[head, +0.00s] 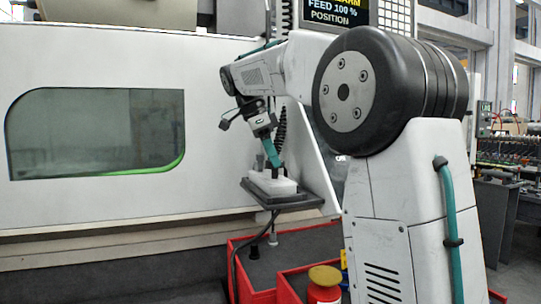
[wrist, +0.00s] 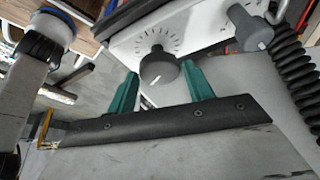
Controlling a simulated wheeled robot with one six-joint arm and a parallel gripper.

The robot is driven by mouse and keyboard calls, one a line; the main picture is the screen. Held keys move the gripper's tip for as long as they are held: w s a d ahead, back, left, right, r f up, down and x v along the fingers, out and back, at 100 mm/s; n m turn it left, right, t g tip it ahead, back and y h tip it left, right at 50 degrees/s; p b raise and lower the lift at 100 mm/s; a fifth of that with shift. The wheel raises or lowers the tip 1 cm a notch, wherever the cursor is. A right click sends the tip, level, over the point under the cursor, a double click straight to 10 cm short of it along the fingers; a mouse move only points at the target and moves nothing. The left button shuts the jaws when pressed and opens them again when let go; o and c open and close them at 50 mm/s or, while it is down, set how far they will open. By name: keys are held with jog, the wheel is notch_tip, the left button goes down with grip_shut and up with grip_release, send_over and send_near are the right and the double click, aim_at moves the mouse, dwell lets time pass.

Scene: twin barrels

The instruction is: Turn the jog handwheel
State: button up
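The jog handwheel, as I take it, is a dark grey round knob (wrist: 158,71) with a white pointer line, on a white panel (wrist: 190,32) with scale marks around the knob. My gripper (wrist: 160,68) has two green fingers, one on each side of the knob. The fingers are spread, and their tips reach close to its sides; contact is not clear. In the head view my gripper (head: 272,155) points down at the white control box (head: 272,182) on a dark shelf (head: 283,200). The knob cannot be made out there.
A second grey knob (wrist: 250,30) sits on the same panel, right of the right finger. A coiled black cable (wrist: 296,78) hangs at the right. The machine's white front with a window (head: 95,132) stands behind. Red bins (head: 262,295) stand below the shelf.

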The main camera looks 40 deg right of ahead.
jog(key=shift+o, duration=0.9)
jog(key=v, duration=0.7)
jog(key=shift+r, duration=0.35)
jog(key=shift+w, duration=0.1)
